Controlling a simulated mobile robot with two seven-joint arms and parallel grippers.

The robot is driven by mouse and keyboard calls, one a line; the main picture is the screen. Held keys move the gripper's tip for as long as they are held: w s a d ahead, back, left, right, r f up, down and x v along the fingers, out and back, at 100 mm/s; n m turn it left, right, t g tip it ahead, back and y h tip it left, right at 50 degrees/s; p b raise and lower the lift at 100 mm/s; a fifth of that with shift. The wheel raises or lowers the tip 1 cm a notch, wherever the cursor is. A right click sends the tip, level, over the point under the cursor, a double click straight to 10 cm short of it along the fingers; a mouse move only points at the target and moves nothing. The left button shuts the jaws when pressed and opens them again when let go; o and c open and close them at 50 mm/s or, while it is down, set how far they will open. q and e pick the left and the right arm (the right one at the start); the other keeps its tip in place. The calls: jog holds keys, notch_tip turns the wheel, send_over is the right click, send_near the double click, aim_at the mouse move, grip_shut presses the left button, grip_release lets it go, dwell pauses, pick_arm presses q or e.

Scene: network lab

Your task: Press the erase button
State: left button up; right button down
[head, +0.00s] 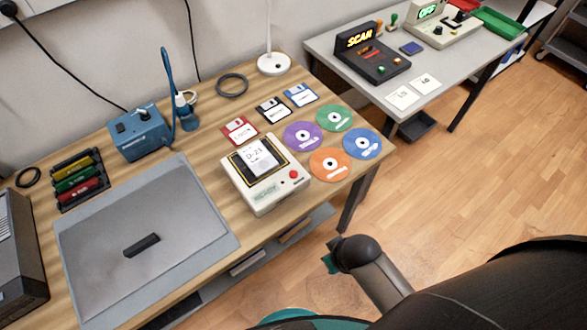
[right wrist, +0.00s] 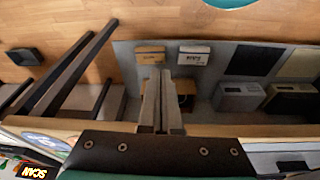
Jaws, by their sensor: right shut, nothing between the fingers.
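A cream box-shaped device (head: 270,208) stands near the front edge of the wooden table. A red button (head: 293,174) is on its top panel at the right, and a white card marked D-21 (head: 262,155) is on its top. In the head view a dark arm of mine reaches in from the lower right, apart from the device; its gripper cannot be made out there. My right gripper (right wrist: 161,76) shows in the right wrist view, its fingers together and empty, in front of a grey shelf. The red button cannot be made out there. My left gripper is not in view.
Coloured discs (head: 303,136) and floppy disks (head: 240,130) lie behind and right of the device. A blue unit (head: 140,133) stands behind. A SCAN device (head: 372,55) is on another table. Open floor lies right.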

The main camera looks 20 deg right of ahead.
jog(key=w+a+r+n+t+p, duration=0.15)
jog(key=w+r, duration=0.25)
jog(key=r, duration=0.4)
notch_tip(320, 180, up, 11)
jog(key=n+t+y+p, duration=0.2)
jog(key=n+t+y, duration=0.15)
jog(key=n, duration=0.75)
send_over(294, 174)
jog(key=shift+s+d+f+y, duration=0.1)
jog(key=shift+s+d+y, duration=0.3)
jog(key=shift+y, duration=0.05)
jog(key=shift+f, duration=0.1)
notch_tip(294, 174, down, 7)
jog(key=b, duration=0.7)
jog(key=shift+f, duration=0.2)
jog(key=shift+f+b, duration=0.6)
jog(key=shift+f, duration=0.05)
